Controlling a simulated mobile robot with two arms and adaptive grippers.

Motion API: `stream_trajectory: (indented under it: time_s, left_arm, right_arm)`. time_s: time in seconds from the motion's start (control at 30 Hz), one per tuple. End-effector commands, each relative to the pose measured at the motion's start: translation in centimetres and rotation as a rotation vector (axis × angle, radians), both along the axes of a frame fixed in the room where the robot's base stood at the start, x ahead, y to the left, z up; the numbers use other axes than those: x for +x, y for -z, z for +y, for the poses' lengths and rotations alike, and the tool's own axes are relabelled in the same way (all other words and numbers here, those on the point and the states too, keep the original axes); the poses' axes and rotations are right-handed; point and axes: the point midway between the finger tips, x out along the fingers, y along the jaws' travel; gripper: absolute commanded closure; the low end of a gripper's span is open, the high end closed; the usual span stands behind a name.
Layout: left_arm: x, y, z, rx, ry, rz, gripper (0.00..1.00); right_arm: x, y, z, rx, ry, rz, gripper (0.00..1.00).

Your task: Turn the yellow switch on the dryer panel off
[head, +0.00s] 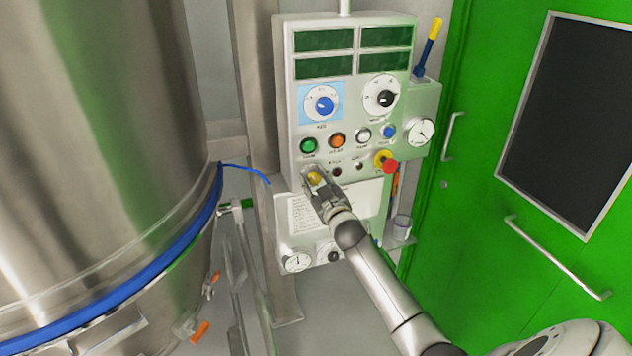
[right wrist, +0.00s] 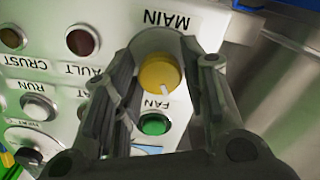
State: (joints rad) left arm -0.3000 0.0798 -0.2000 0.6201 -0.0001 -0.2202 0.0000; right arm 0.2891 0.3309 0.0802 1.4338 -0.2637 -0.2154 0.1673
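The yellow switch (head: 314,177) is a round knob at the lower left of the dryer panel (head: 293,100). In the right wrist view the yellow switch (right wrist: 158,72) sits beside the label MAIN, which appears upside down. A white mark on the knob points to the lower right of that picture. My right gripper (head: 317,180) is at the panel with its fingers on either side of the knob. In the wrist view the gripper (right wrist: 160,85) is open, with gaps showing between the fingers and the knob. My left gripper is not in view.
A green button (head: 309,146) is close to the switch; an orange button (head: 337,141) and a red emergency stop (head: 390,166) are further right. A large steel vessel (head: 100,130) stands left. A green door (head: 480,190) with a handle (head: 555,258) is right.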

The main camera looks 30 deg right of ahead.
Motion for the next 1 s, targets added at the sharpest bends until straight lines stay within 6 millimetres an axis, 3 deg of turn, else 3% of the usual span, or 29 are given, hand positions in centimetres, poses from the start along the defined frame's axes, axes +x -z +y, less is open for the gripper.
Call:
stream_trajectory:
  time_s: [0.1, 0.53, 1.0]
  left_arm:
    - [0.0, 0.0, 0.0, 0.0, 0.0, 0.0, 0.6]
    - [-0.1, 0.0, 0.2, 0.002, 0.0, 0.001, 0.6]
    - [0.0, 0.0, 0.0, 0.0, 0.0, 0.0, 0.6]
  right_arm:
    - [0.0, 0.0, 0.0, 0.0, 0.0, 0.0, 0.45]
    - [-0.9, 0.2, 0.2, 0.001, 0.0, 0.002, 0.45]
    - [-8.8, 0.2, 2.1, 0.002, 0.0, 0.003, 0.45]
